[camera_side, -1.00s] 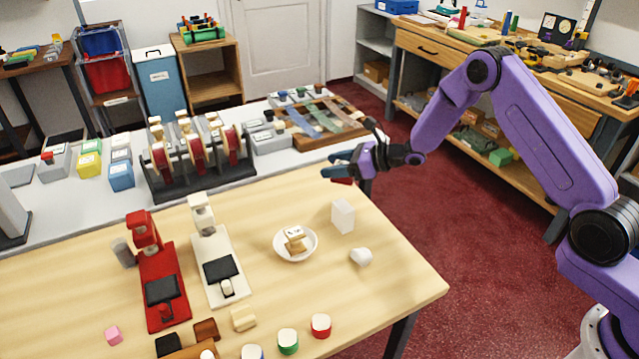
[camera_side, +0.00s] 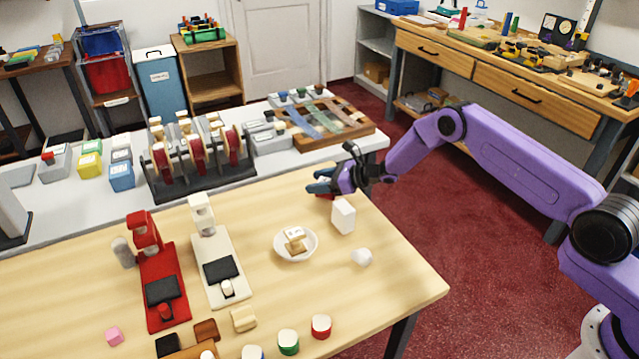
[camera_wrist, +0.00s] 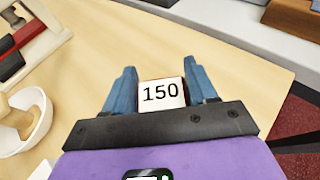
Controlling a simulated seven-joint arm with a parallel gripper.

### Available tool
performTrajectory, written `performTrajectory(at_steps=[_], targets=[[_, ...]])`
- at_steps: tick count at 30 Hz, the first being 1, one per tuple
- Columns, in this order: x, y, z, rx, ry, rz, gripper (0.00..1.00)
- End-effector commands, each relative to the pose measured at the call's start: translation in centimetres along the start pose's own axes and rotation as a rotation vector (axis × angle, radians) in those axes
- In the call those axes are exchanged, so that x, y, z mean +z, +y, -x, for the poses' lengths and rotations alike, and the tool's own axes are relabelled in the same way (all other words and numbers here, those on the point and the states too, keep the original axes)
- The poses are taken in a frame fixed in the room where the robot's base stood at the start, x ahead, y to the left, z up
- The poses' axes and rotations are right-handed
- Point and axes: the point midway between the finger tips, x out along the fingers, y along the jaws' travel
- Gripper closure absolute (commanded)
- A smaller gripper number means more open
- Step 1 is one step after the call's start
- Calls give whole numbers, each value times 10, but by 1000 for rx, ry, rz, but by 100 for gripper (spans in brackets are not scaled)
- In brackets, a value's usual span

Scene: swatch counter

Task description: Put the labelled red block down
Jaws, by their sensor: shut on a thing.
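My gripper (camera_side: 319,186) is low over the far right part of the wooden table (camera_side: 400,270). Its blue fingers are shut on the red block (camera_side: 325,196), whose red edge shows just under them in the side view. In the wrist view, the block's white label reading 150 (camera_wrist: 161,94) faces up between the two fingertips (camera_wrist: 160,90). I cannot tell whether the block's underside touches the table.
A white block (camera_side: 343,217) stands close in front of my gripper. A white bowl (camera_side: 282,251) holding small tan pieces and a small white piece (camera_side: 361,257) are nearer the camera. A grey counter (camera_side: 372,150) lies behind. Bare wood surrounds the block in the wrist view.

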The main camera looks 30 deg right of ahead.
Motion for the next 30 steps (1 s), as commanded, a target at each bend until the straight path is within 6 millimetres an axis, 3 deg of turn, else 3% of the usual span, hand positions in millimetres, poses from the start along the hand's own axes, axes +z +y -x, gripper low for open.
performTrajectory(at_steps=[14,15,17,30], targets=[[-8,0,-4,0,-2,1,75],[-8,0,-4,0,-2,1,37],[-8,0,-4,0,-1,1,18],[-6,0,1,-1,0,0,18]])
